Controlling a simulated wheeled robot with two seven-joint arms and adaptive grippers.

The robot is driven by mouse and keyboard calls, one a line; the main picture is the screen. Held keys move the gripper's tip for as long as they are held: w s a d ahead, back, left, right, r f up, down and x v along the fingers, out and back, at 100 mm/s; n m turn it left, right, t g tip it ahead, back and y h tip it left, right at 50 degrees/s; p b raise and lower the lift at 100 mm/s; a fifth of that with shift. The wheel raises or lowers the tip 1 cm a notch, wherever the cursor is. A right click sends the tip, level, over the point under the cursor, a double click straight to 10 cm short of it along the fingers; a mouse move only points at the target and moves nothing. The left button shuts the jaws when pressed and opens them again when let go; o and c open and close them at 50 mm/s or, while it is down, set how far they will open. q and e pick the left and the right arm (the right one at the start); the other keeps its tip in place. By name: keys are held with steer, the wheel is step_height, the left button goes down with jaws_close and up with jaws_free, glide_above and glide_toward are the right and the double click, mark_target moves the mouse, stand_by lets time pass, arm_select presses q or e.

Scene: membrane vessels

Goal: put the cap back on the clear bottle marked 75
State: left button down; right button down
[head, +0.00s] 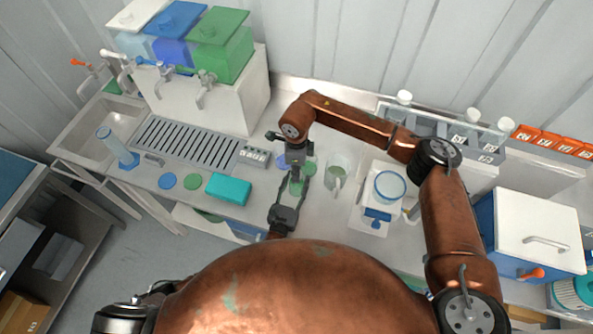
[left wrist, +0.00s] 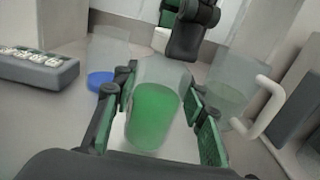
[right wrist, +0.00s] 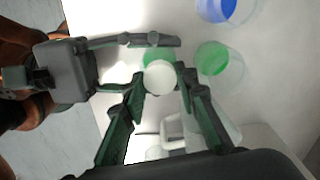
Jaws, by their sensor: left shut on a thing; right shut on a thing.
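A clear bottle (left wrist: 155,108) with green liquid stands upright between the fingers of my left gripper (left wrist: 160,115), which is shut on it. No 75 mark is readable. In the head view my left gripper (head: 291,195) is at the front of the bench. My right gripper (right wrist: 162,80) is shut on a round white cap (right wrist: 160,77). In the right wrist view the cap overlaps the green of the bottle (right wrist: 153,53); the gap between them cannot be told. My right gripper (head: 295,158) comes from above and behind the bottle, and hides part of it.
A clear handled jug (head: 338,175) stands close to the right of the bottle. A blue-bottomed vessel (left wrist: 101,80) and a grey labelled box (left wrist: 38,68) are on the left. A white device (head: 367,215) carries a beaker (head: 390,186). A teal box (head: 229,189) lies left.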

steer(key=m, duration=0.6)
steer(key=shift+m, duration=0.3)
steer(key=c, duration=1.4)
jaws_free()
steer(key=shift+c, duration=0.2)
step_height(320, 180, up, 12)
arm_select(q)
steer(key=c, duration=1.1)
jaws_free()
steer(key=shift+c, duration=0.2)
